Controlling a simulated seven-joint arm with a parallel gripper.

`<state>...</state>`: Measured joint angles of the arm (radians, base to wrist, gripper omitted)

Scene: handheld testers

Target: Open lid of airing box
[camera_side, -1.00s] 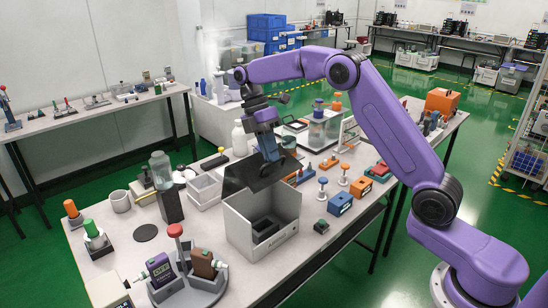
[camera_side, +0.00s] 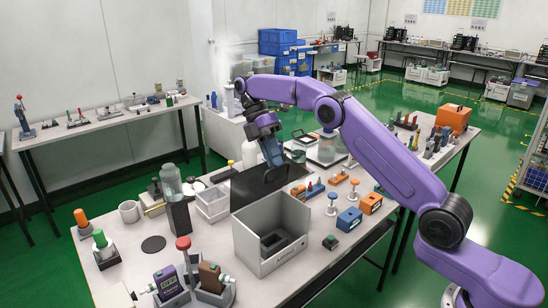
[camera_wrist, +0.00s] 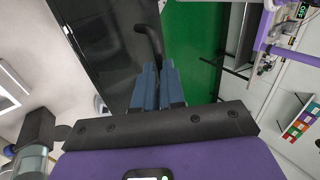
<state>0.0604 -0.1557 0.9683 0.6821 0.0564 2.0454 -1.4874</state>
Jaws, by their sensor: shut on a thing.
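The airing box (camera_side: 290,258) is a light grey open-topped box near the middle of the table, with a dark insert (camera_side: 274,243) inside. Its dark, glossy lid (camera_side: 250,192) is swung up and back at the far side of the box, leaving the opening clear. My gripper (camera_side: 273,160) is at the lid's upper part, with its blue fingers pointing down. In the wrist view the blue fingers (camera_wrist: 157,88) are shut at a curved black handle (camera_wrist: 148,40) beside the dark lid panel (camera_wrist: 95,45). The exact contact is partly hidden.
White bins (camera_side: 211,202) and a glass jar on a black block (camera_side: 178,217) stand left of the box. Orange and blue blocks (camera_side: 349,220) stand to its right. A tester stand with a red knob (camera_side: 183,243) is in front. Bottles and clear containers stand behind the lid.

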